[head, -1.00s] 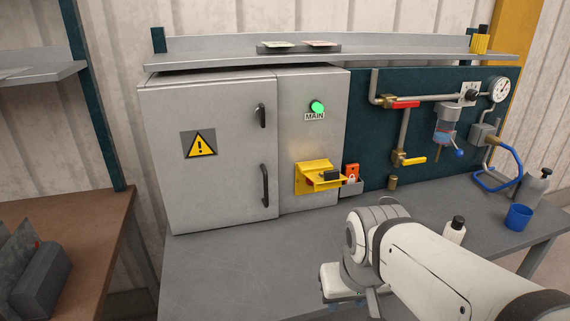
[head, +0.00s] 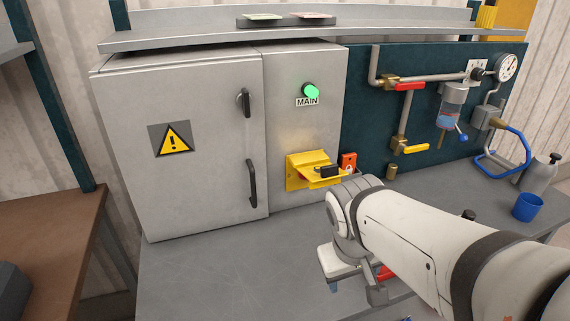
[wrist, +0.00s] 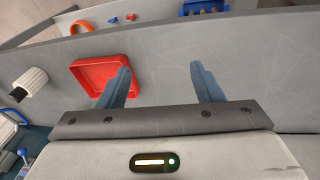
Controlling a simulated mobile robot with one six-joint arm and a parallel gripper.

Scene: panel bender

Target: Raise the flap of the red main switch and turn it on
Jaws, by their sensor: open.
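The main switch is a yellow unit (head: 296,178) on the grey cabinet's right-hand panel, below a lit green lamp (head: 311,91) and a MAIN label (head: 307,102). Its yellow flap (head: 322,181) juts outward, with a black block (head: 329,171) at its outer end. A little red shows under the flap, but the switch handle is mostly hidden, so I cannot tell its position. My gripper is low over the bench, in front of and below the switch, and largely hidden by my arm in the head view. In the wrist view my gripper (wrist: 160,72) is open and empty, its blue fingers apart.
An orange-red lock-like item (head: 349,162) is right of the flap. The cabinet has black handles (head: 252,183). Pipes with red and yellow valve levers (head: 415,149) stand right. A red tray (wrist: 78,66) lies below my gripper. The bench's front left is clear.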

